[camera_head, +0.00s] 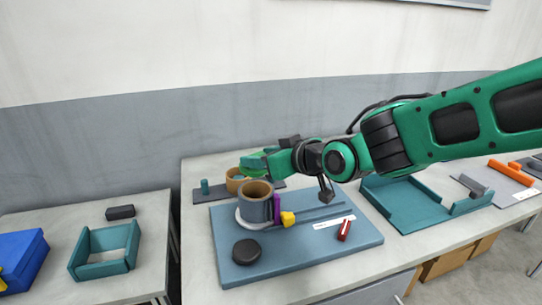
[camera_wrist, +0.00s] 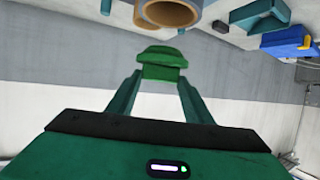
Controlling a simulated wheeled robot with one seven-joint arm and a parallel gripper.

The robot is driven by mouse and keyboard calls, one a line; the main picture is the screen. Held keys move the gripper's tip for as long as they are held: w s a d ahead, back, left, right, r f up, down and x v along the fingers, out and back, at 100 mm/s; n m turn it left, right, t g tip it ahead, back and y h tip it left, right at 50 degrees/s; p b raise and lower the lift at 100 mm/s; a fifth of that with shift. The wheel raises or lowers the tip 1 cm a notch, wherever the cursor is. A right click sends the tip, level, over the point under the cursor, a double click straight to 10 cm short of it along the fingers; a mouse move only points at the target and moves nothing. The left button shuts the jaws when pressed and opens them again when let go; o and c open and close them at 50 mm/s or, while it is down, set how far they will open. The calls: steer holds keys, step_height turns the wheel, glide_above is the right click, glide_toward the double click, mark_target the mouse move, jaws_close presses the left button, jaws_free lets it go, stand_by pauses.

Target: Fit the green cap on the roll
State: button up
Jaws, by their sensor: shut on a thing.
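My gripper (camera_head: 268,163) is shut on the green cap (camera_head: 252,166). In the wrist view the cap (camera_wrist: 162,66) sits between the two fingertips (camera_wrist: 161,82). In the head view the cap appears above and behind a grey roll with a brown core (camera_head: 256,210), which stands upright on a pale disc on the blue board. The core's top is open. A tan roll (camera_head: 235,184) stands behind it, partly hidden. A tan ring (camera_wrist: 172,12) shows beyond the cap in the wrist view; I cannot tell which roll it is. The cap looks apart from both rolls.
The blue board (camera_head: 300,250) bears a black disc (camera_head: 246,251), a purple piece (camera_head: 277,207), a yellow block (camera_head: 288,219) and a red piece (camera_head: 344,230). A teal tray (camera_head: 415,214) is at right. A left table holds a teal frame (camera_head: 104,265) and blue box (camera_head: 20,255).

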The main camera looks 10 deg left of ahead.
steer(key=shift+w+d, duration=0.1)
stand_by(0.3)
steer(key=shift+f, duration=2.9)
steer(key=shift+f, duration=0.55)
steer(key=o, duration=0.8)
steer(key=shift+c, duration=0.2)
steer(key=shift+s, duration=0.2)
steer(key=v, duration=1)
steer(key=shift+s+d, duration=0.2)
steer(key=shift+d, duration=0.15)
steer(key=shift+r, duration=0.1)
